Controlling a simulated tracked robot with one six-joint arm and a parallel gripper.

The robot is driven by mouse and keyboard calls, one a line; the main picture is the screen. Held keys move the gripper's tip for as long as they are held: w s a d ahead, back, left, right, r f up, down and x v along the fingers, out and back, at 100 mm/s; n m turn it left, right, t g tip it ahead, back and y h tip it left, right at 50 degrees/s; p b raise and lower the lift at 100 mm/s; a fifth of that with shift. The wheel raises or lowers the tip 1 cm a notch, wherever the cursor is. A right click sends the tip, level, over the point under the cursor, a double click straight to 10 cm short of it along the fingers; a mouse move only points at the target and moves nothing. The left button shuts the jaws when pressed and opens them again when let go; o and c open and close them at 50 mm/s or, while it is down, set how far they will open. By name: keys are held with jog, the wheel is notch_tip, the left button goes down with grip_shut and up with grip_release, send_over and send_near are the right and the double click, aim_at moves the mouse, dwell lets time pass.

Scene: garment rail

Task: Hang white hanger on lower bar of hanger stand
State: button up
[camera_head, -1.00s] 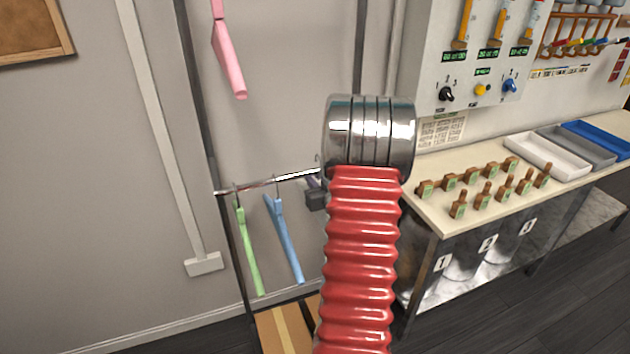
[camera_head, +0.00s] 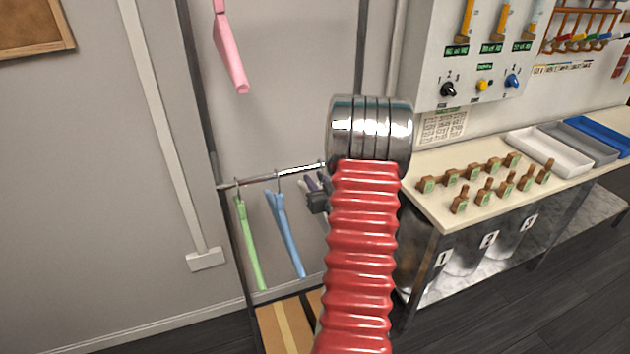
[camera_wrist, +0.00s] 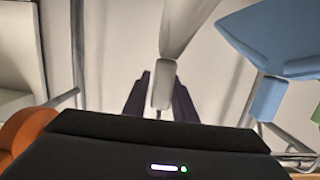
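The white hanger (camera_wrist: 186,22) shows in the wrist view, with its narrow neck (camera_wrist: 162,88) between the two dark fingers of my gripper (camera_wrist: 162,100). The fingers appear closed on the neck. In the head view my gripper (camera_head: 318,197) is partly visible at the right end of the lower bar (camera_head: 262,179) of the hanger stand (camera_head: 201,90). My arm hides most of the gripper and the white hanger there. Whether the hanger's hook touches the bar cannot be told.
A green hanger (camera_head: 250,243) and a blue hanger (camera_head: 286,235) hang on the lower bar, left of my gripper. The blue one is close by in the wrist view (camera_wrist: 275,40). A pink hanger (camera_head: 231,50) hangs higher up. A workbench (camera_head: 440,200) stands close on the right.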

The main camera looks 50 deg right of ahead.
jog(key=o, duration=0.3)
jog(key=shift+a, duration=0.1)
jog(key=v, duration=1.3)
jog(key=shift+s+a, duration=0.15)
jog(key=shift+s, duration=0.2)
jog(key=shift+s+f, duration=0.1)
